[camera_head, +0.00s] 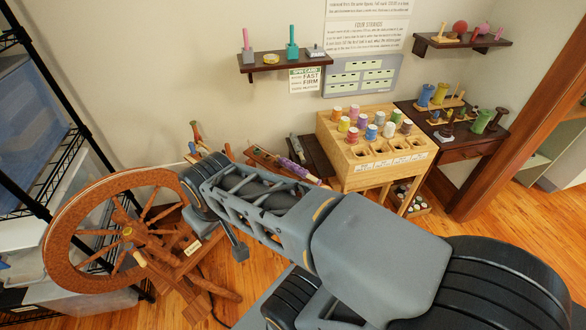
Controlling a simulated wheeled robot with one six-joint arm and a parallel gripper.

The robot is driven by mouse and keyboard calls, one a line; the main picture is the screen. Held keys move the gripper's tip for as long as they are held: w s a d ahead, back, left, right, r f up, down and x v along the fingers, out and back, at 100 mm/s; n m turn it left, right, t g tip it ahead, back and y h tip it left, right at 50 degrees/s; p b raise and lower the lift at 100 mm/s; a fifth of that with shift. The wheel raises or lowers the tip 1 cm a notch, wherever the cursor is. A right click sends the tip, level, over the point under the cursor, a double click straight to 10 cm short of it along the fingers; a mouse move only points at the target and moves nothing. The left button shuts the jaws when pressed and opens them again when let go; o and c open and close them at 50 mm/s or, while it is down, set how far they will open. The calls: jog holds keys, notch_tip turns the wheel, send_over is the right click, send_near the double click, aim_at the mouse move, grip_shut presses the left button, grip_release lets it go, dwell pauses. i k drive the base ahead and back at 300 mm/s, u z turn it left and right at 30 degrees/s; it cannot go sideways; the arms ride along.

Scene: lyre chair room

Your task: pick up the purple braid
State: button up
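A purple wrapped length (291,166) lies slantwise on a low wooden piece behind my arm, left of the spool box; it is the only braid-like purple thing I can make out. My arm crosses the picture from lower right to centre left and passes in front of the area just below it. A dark grey part at the arm's far end, seemingly my gripper (240,250), hangs below the arm, left of and nearer than the purple length. The two look apart. My arm hides most of the gripper, so its opening does not show.
A spinning wheel (126,232) stands close to the arm's end at left, by a black wire shelf (62,170). A wooden box (340,148) holds several spools. A dark table (455,145) stands right. Two wall shelves hang above. Some wood floor is clear.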

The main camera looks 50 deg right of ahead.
aim_at(295, 168)
jog(key=z, duration=1.5)
jog(key=k, duration=1.3)
jog(key=z, duration=0.75)
jog(key=i, duration=1.5)
jog(key=u, duration=0.9)
jog(key=i, duration=0.55)
jog(key=u, duration=0.55)
